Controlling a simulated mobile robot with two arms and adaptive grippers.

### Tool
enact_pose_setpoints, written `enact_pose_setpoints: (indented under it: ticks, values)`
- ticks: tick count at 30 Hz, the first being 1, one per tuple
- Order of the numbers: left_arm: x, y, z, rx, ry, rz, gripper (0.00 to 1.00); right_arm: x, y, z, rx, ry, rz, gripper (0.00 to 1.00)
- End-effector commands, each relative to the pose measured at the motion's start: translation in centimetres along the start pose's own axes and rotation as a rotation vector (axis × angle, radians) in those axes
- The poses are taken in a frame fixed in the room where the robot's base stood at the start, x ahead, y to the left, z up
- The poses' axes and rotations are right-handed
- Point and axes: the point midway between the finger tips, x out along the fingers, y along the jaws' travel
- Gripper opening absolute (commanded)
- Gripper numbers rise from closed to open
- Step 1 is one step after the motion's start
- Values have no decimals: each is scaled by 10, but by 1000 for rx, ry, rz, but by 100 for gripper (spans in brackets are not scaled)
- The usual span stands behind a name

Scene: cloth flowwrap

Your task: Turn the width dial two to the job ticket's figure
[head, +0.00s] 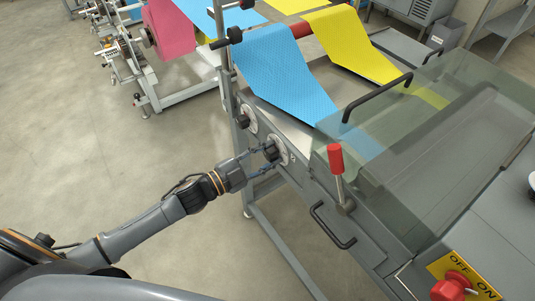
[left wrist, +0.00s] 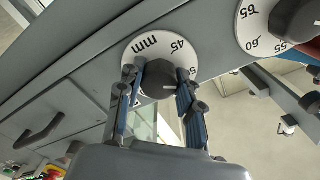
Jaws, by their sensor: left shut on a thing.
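My left gripper (head: 265,159) is shut on the dark knob of the nearer of two white dials (head: 284,150) on the machine's side. In the left wrist view its fingers (left wrist: 161,84) sit on either side of that knob (left wrist: 158,78). No dial number and no job ticket can be made out. My right gripper is not in view.
A red-topped lever (head: 336,160) and a dark handle (head: 331,226) stick out to the right of the dials. A clear guard (head: 400,130) covers the machine. Floor at left is clear.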

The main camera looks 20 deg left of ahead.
Motion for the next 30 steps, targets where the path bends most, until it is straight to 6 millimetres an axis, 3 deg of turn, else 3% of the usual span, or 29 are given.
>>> enact_pose_setpoints:
  ticks: [4, 5, 8, 20, 23, 30]
  values:
    - [0, 1, 0, -1, -1, 1, 4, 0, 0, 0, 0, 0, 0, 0]
    - [0, 1, 0, -1, -1, 1, 38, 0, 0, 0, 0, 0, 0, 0]
    - [0, 1, 0, -2, -1, 1, 58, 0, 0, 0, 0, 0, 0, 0]
    - [-5, 1, 1, -2, -1, 1, 59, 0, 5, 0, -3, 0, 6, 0]
    - [-17, 2, 2, -2, -4, 3, 59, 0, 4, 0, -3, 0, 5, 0]
    - [-64, 2, 2, -4, -5, 4, 59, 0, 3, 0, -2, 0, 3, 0]
